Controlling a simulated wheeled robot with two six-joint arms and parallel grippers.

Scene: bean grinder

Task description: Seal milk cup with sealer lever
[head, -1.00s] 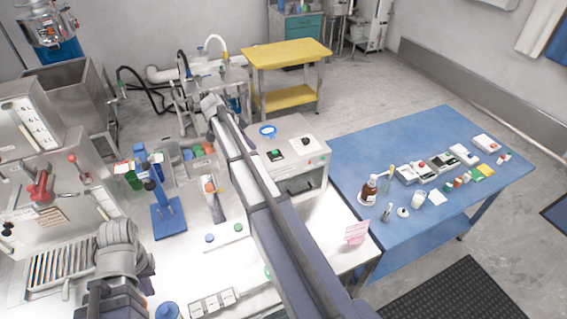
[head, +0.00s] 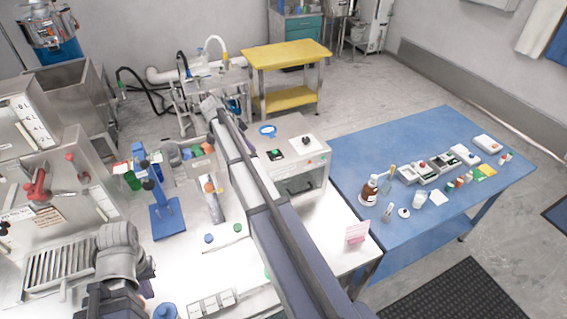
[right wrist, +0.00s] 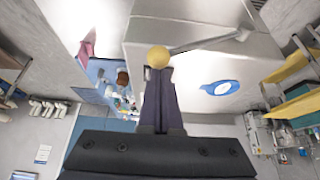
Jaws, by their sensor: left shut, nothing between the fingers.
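In the right wrist view a yellow ball knob (right wrist: 158,57) on a thin metal lever (right wrist: 205,42) is at the tips of my right gripper (right wrist: 159,72). Its two dark fingers are close together; whether the knob sits between them or just beyond is unclear. A grey box (right wrist: 185,68) with a blue oval (right wrist: 220,88) lies behind. In the head view this box (head: 295,155) stands beyond my right arm, whose gripper is hidden. My left gripper (head: 137,311) is shut and empty at the bottom left, mostly hidden by its wrist. I cannot pick out the milk cup for sure.
A blue stand (head: 168,215) is near the left arm on the metal counter. A pink card (head: 357,232) stands at the counter's right edge.

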